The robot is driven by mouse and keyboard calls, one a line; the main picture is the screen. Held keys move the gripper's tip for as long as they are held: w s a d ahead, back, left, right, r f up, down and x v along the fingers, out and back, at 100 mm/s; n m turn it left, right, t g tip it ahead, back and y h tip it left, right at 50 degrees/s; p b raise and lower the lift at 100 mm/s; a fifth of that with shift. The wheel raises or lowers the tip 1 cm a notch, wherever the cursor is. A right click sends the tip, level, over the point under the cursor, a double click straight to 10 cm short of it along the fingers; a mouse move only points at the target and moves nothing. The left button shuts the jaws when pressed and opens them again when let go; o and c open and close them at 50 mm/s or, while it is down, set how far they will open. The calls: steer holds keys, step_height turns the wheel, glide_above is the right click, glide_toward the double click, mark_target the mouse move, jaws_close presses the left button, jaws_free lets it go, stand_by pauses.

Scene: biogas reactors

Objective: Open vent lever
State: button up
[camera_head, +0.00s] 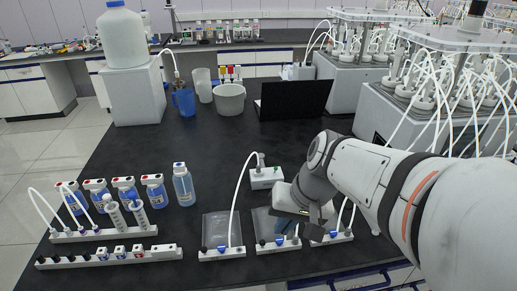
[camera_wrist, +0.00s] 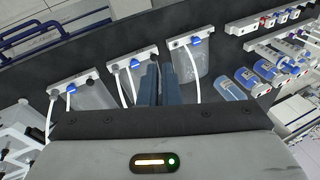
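Several flat clear pouches lie at the bench's front edge, each with a white strip carrying a black knob and a small blue lever. The levers show in the head view at left (camera_head: 222,249), middle (camera_head: 279,240) and right (camera_head: 333,233), and in the wrist view (camera_wrist: 194,41), (camera_wrist: 134,63), (camera_wrist: 71,88). I cannot tell which is the vent lever. My gripper (camera_head: 284,226) is over the middle pouch (camera_head: 262,222), near its strip. In the wrist view its dark blue fingers (camera_wrist: 162,78) are close together with nothing visible between them. Whether they touch a lever is hidden.
White tubes run to the strips. A white block (camera_head: 266,177) stands behind the pouches. Blue-labelled bottles (camera_head: 184,185) and two white valve racks (camera_head: 110,256) are at left. Reactors (camera_head: 440,100) with many tubes stand at right.

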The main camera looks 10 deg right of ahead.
mark_target(276, 168)
steer(key=w+f+m+y+b, duration=0.1)
steer(key=w+f, duration=0.1)
steer(key=w+f+m+t+y+b, duration=0.1)
steer(key=w+f+b, duration=0.1)
steer(key=w+f+m+y+b, duration=0.1)
steer(key=w+f+y+b, duration=0.1)
steer(key=shift+w+d, duration=0.1)
steer(key=shift+w, duration=0.25)
jaws_close()
steer(key=w+d+f+m+t+b, duration=0.3)
steer(key=w+d+m+t+b, duration=0.1)
steer(key=w+d, duration=0.3)
steer(key=w+d+f+m+t+y+b, duration=0.1)
steer(key=w+d+f+m+t+b, duration=0.2)
steer(key=d, duration=0.6)
steer(key=w+m+t+b, duration=0.1)
steer(key=w+t+b, duration=0.1)
steer(key=w+t, duration=0.1)
steer(key=shift+w+d+f, duration=0.15)
steer(key=shift+w+d, duration=0.15)
steer(key=shift+w, duration=0.4)
steer(key=x, duration=0.9)
steer(key=p+x, duration=0.1)
steer(key=x, duration=0.4)
steer(key=shift+w+r, duration=0.1)
steer(key=shift+r, duration=0.15)
